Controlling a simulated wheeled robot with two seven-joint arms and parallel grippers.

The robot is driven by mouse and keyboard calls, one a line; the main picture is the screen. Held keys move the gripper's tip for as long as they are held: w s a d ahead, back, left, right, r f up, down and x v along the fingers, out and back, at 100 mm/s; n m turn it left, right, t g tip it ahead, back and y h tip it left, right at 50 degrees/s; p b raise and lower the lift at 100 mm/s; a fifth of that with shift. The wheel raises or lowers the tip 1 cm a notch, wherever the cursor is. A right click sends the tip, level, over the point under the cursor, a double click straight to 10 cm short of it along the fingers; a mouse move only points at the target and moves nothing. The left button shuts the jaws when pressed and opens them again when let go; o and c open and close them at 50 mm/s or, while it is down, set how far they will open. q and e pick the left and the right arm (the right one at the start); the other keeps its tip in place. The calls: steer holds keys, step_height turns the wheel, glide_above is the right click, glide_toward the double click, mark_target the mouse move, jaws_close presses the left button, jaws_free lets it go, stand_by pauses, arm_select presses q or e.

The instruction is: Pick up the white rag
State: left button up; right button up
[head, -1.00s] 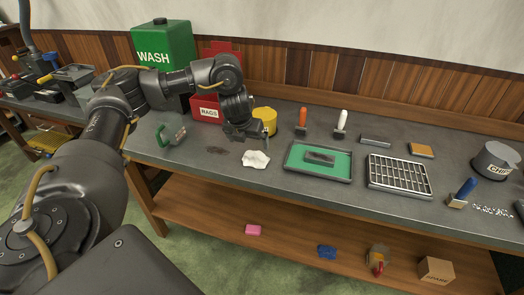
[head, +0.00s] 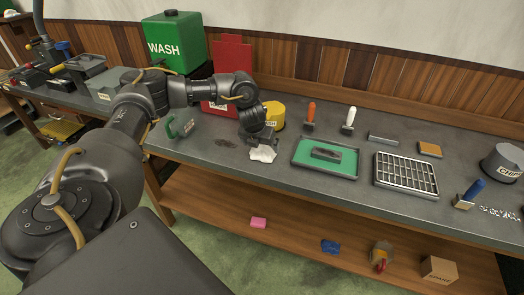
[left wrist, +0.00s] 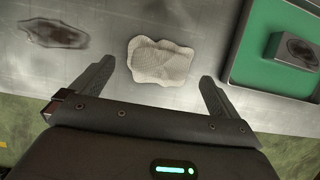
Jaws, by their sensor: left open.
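The white rag (head: 262,154) lies crumpled on the grey bench top, left of the green tray. In the left wrist view the rag (left wrist: 160,61) lies flat, just beyond and between my fingertips. My left gripper (head: 262,142) is low over the bench at the rag, and its body hides the rag's far part in the head view. In the left wrist view the gripper (left wrist: 158,72) is open, with a finger on each side and nothing between them. My right gripper is not in view.
The green tray (head: 301,168) with a dark block lies right of the rag. A dark stain (head: 226,142) and a green-handled tool (head: 172,128) lie left. A yellow can (head: 275,116) and red box (head: 229,68) stand behind. The bench front edge is close.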

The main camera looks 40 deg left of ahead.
mark_target(262, 147)
arm_select(q)
steer(key=shift+x, duration=1.6)
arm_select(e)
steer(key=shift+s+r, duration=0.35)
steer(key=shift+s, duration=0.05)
arm_select(q)
steer(key=shift+c, duration=0.3)
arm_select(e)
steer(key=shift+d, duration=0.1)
arm_select(q)
steer(key=c, duration=1)
steer(key=shift+o, duration=0.2)
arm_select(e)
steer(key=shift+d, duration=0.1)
arm_select(q)
steer(key=shift+r, duration=0.15)
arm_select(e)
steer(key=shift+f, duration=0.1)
